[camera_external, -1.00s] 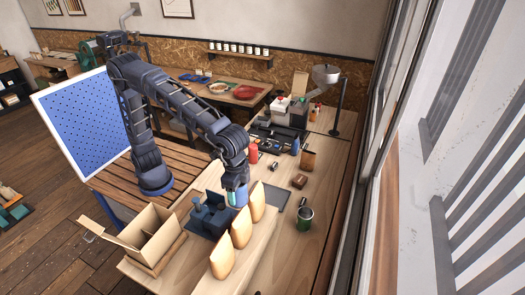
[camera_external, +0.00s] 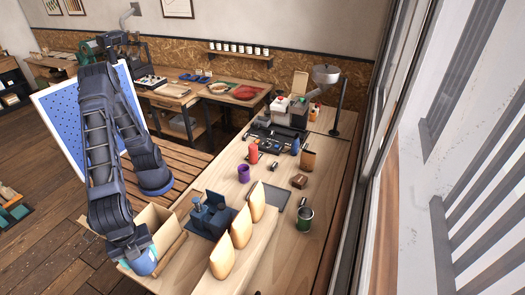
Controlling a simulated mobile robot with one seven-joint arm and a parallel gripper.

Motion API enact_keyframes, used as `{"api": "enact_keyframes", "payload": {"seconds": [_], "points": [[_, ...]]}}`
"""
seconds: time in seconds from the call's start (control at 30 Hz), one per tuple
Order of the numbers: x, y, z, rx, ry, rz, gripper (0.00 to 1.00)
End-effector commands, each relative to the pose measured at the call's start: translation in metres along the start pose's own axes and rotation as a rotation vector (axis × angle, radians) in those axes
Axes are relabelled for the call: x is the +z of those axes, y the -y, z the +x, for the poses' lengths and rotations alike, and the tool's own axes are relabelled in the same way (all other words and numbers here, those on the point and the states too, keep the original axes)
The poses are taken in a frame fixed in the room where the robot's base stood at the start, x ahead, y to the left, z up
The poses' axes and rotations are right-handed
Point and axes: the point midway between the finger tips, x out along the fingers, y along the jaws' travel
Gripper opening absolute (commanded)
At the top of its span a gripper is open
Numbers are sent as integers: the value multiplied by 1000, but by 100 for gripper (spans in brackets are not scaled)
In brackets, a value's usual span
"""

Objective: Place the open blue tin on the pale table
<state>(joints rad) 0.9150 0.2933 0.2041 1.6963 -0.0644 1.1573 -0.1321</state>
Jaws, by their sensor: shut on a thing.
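My gripper (camera_external: 138,250) is at the lower left, shut on a small blue tin (camera_external: 145,263). The tin is partly hidden by my gripper, and I cannot see whether its top is open. My gripper and the tin overlap the front left of an open cardboard box (camera_external: 168,228) in this view; I cannot tell whether the tin is above, inside or in front of it. The long pale wooden table (camera_external: 288,232) runs from the front to the back right.
On the table stand a blue device (camera_external: 209,214), several tan bags (camera_external: 241,231), a purple cup (camera_external: 243,173), a red bottle (camera_external: 253,152), a dark green can (camera_external: 304,217) and a brown block (camera_external: 299,181). Bare wood shows between the purple cup and the blue device.

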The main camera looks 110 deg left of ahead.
Motion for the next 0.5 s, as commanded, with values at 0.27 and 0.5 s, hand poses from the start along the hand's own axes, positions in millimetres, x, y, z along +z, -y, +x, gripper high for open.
{"api": "enact_keyframes", "payload": {"seconds": [0.27,0.5], "points": [[15,-64,9,0,1,120,39],[17,-74,-9,1,-3,139,39]]}}
